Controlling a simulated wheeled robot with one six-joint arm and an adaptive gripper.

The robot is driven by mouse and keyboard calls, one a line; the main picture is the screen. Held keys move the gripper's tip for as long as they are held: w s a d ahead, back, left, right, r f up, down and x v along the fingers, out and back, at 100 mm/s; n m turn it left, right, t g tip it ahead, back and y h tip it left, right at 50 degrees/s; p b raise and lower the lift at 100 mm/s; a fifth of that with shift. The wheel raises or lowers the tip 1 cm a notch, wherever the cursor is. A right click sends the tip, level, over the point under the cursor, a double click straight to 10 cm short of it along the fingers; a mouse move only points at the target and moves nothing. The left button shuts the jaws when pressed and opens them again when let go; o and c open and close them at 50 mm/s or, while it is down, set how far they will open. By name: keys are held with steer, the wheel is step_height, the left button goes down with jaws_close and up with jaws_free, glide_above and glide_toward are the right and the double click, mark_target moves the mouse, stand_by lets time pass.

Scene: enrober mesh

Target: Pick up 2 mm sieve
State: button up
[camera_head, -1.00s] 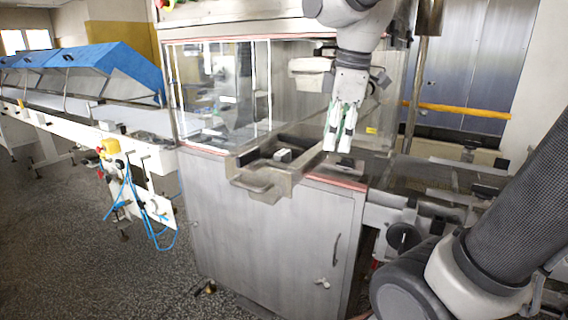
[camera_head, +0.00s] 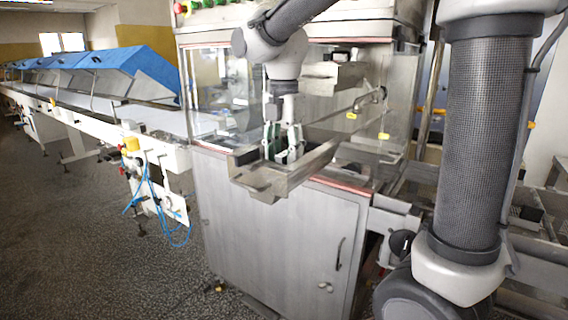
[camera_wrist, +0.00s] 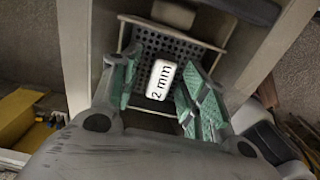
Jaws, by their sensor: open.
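The 2 mm sieve (camera_wrist: 188,48) is a small tray with a dark perforated floor and a white block marked "2 mm" (camera_wrist: 160,80) on it. In the wrist view it lies inside a metal trough (camera_head: 314,162). My gripper (camera_head: 283,158) points down into the trough's near end. In the wrist view my gripper (camera_wrist: 160,98) has its green-padded fingers apart, one on each side of the marked block. I cannot tell whether they touch it. In the head view my fingers and the trough wall hide most of the sieve.
The trough juts from a metal cabinet (camera_head: 280,235) with glass panels (camera_head: 222,100) close behind my gripper. A conveyor with blue covers (camera_head: 125,62) runs off to the left. The speckled floor (camera_head: 100,250) is clear at the left front.

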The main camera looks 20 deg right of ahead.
steer(key=shift+f, duration=0.25)
jaws_close()
steer(key=shift+r, duration=0.1)
